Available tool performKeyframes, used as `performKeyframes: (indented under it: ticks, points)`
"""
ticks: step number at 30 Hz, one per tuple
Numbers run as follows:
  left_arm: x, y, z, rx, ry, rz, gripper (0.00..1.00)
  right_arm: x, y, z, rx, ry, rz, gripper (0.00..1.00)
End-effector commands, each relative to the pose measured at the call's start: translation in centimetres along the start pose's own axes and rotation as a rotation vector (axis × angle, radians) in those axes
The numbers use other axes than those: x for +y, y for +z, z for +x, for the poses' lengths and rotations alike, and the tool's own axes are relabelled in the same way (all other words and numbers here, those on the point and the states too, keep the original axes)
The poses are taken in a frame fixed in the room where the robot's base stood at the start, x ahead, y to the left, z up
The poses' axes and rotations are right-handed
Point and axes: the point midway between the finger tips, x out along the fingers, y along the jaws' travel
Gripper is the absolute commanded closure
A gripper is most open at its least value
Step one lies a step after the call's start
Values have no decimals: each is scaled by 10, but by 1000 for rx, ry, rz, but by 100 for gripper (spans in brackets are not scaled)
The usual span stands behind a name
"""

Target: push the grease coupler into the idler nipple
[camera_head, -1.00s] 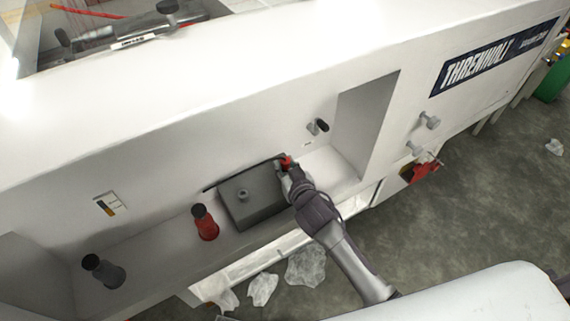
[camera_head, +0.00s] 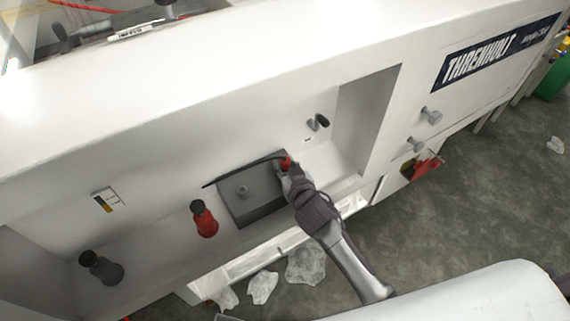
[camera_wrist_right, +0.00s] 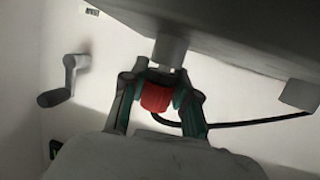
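My right gripper (camera_head: 288,170) is shut on the red grease coupler (camera_head: 287,163) at the right end of the dark grey block (camera_head: 255,212). In the right wrist view the red coupler (camera_wrist_right: 156,97) sits between the two fingers of the gripper (camera_wrist_right: 160,88), with a black hose trailing right. A light grey stub (camera_wrist_right: 169,50) on the block is directly above the coupler, nearly in line with it; it may be the idler nipple. Whether they touch I cannot tell. A second stub (camera_wrist_right: 297,95) is further right. My left gripper is not in view.
The block stands in a white machine recess (camera_head: 150,235). A black crank handle (camera_head: 322,121) is on the back wall. Crumpled clear plastic (camera_head: 305,264) lies on the floor.

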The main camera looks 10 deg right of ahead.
Motion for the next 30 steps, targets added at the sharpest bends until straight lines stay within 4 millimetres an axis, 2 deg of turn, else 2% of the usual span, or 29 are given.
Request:
performKeyframes:
  ticks: [1, 4, 5, 13, 17, 20, 30]
  points:
    - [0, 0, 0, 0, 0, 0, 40, 0, 4, 0, -8, 1, 0, 62]
    - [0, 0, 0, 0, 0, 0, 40, 0, 3, 0, -6, 0, 0, 45]
    - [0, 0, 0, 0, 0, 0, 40, 0, 3, 0, -6, 0, 0, 42]
    - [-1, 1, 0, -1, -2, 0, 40, 0, 2, 0, -4, 0, 0, 42]
    - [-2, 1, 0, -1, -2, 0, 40, 0, 3, -8, -5, 0, 0, 42]
    - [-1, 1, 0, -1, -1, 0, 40, 0, 3, -23, -4, 0, 0, 42]
    - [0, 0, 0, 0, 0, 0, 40, 0, 3, -94, -6, 0, 1, 42]
